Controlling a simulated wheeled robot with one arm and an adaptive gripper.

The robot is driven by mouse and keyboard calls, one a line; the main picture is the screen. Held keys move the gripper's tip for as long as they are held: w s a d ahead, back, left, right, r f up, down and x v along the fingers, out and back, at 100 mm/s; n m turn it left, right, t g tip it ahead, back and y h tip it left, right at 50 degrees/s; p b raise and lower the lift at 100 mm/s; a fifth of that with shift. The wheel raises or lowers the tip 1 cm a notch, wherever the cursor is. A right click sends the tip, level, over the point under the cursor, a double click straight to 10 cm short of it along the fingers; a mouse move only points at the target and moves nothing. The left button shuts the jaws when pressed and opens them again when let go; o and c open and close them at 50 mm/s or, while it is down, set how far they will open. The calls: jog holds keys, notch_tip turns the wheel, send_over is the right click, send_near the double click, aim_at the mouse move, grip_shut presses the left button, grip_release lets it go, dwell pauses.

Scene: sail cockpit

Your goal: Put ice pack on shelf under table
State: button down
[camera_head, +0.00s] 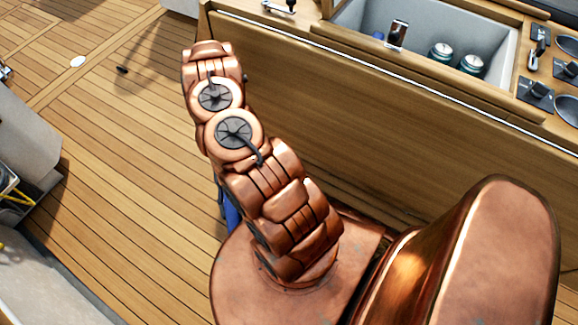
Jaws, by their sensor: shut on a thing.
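A narrow strip of a blue thing (229,208) shows low beside my copper arm. It may be the ice pack, but most of it is hidden behind the arm. My gripper is not visible; the arm links cover the place below them, so I cannot see what touches the blue thing. The wooden table (330,100) stands to the right of the arm, with its long side panel facing me. The shelf under it cannot be made out clearly.
An open cool box (480,98) is set into the table top and holds two cans (441,53) and a small upright item (397,34). Dark fittings (536,92) sit at the right.

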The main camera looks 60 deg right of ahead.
jog(key=s+d+f+n+g+h+b, duration=0.1)
jog(key=s+d+f+n+h+b, duration=0.25)
jog(key=d+f+h+b, duration=0.3)
jog(key=s+d+f+n+g+h+b, duration=0.2)
jog(key=d+f+n+h+b, duration=0.25)
jog(key=d+f, duration=0.4)
jog(key=s+d+f+n+g+h+b, duration=0.1)
jog(key=s+d+f+n+h+b, duration=0.1)
jog(key=d+f+n+h+b, duration=0.45)
jog(key=shift+w+d+f+n+t+h+b, duration=1.65)
jog(key=shift+w+d+f+b, duration=1.55)
jog(key=shift+w+d, duration=1.6)
jog(key=shift+w+d+f+n+t+h+b, duration=1.1)
jog(key=shift+w+d+f+t+h+b, duration=1.1)
jog(key=shift+w+d+f+b, duration=2.4)
jog(key=shift+w+d+f+n+t+h+b, duration=1.95)
jog(key=shift+w+d, duration=1.9)
jog(key=shift+d, duration=2.3)
jog(key=shift+r+m+g+h+p, duration=0.3)
jog(key=shift+m+g, duration=0.1)
jog(key=shift+m, duration=0.15)
